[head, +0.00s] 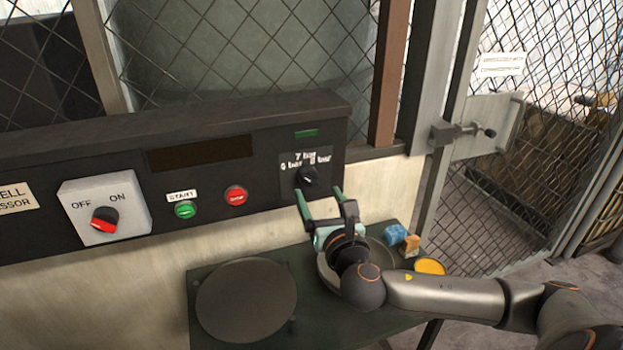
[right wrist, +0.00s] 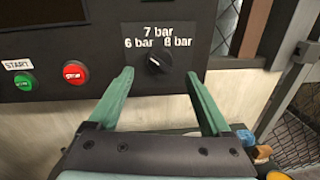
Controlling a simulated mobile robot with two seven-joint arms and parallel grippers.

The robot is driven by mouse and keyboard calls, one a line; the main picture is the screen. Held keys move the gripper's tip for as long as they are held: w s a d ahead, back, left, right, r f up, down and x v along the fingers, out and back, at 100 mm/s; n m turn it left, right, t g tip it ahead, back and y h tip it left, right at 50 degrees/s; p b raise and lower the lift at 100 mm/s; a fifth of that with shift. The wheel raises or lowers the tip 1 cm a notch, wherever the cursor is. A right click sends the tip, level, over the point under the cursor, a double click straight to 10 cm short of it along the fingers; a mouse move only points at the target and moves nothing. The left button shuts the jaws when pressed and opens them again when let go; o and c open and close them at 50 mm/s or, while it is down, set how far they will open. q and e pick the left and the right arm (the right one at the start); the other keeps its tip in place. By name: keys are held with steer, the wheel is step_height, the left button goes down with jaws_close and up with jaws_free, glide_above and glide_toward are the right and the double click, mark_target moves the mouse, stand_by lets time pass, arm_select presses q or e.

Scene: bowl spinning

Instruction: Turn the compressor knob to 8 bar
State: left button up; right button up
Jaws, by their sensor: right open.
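The compressor knob (head: 308,178) is a small black dial on the dark control panel, under printed labels for 6 bar at left, 7 bar on top and a third at right that reads like 8 bar. It also shows in the right wrist view (right wrist: 158,62); I cannot tell for sure which label it points to. My right gripper (head: 319,195) has green fingers. They are open and empty, spread to the left and right just below and in front of the knob, also in the wrist view (right wrist: 159,76). They appear apart from it. My left gripper is not in view.
Left of the knob are a red button (head: 236,195), a green start button (head: 185,209) and a red OFF/ON switch (head: 104,220). A dark table with a round plate (head: 246,300), a blue sponge (head: 395,235) and a yellow item (head: 430,266) lies below. Mesh fencing stands behind.

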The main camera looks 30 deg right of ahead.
mark_target(311, 182)
steer(key=x, duration=0.6)
steer(key=shift+p, duration=0.3)
jaws_close()
stand_by(0.4)
